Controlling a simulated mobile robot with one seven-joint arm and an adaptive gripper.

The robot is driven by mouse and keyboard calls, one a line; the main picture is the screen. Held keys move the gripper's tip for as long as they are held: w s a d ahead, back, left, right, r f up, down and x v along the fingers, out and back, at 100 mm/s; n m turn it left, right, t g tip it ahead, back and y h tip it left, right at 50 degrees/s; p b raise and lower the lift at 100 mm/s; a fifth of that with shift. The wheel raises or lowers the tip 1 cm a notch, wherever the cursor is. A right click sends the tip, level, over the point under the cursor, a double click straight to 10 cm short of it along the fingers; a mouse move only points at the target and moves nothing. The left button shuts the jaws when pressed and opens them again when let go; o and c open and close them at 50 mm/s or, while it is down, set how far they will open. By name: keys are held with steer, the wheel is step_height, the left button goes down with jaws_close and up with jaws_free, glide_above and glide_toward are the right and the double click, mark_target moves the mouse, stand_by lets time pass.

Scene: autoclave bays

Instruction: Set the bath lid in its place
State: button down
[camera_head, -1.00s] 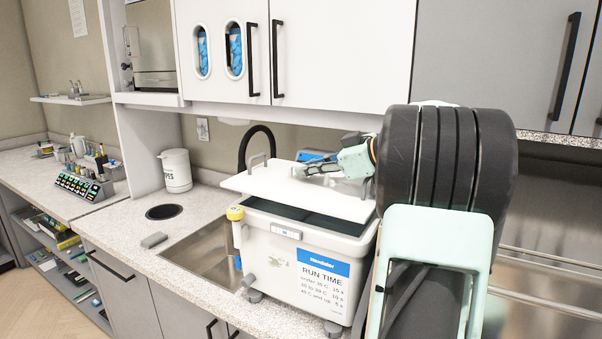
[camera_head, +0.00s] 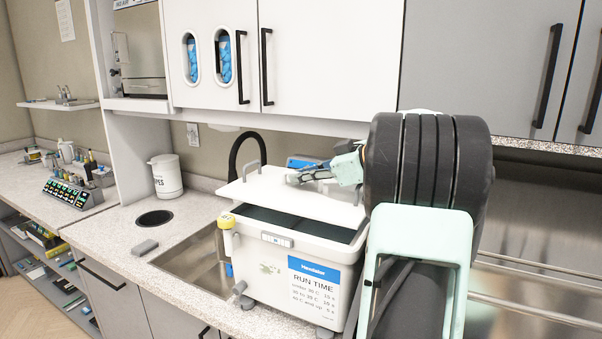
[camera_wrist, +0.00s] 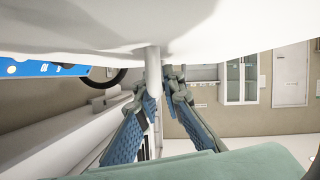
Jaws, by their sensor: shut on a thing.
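The bath lid (camera_head: 268,196) is a flat white plate with a grey handle at its left end. It is held above the rear part of the white bath (camera_head: 258,256), whose dark opening shows along the front. My gripper (camera_head: 312,177) is over the lid, its fingers shut on a pale post of the lid. In the wrist view my gripper (camera_wrist: 162,92) closes around that post, and the lid's white surface (camera_wrist: 200,22) fills the top. Whether the lid's rear edge touches the bath is hidden.
The bath stands by the sink (camera_head: 190,262), with a black tap (camera_head: 236,155) behind. A yellow-capped part (camera_head: 226,221) sits at its left corner. A white wipes tub (camera_head: 166,176) is on the counter to the left. Wall cabinets (camera_head: 330,60) hang above.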

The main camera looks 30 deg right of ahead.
mark_target(309, 189)
steer(key=shift+f, duration=0.15)
steer(key=shift+w+f, duration=0.1)
steer(key=shift+f, duration=1.65)
steer(key=shift+f, duration=0.15)
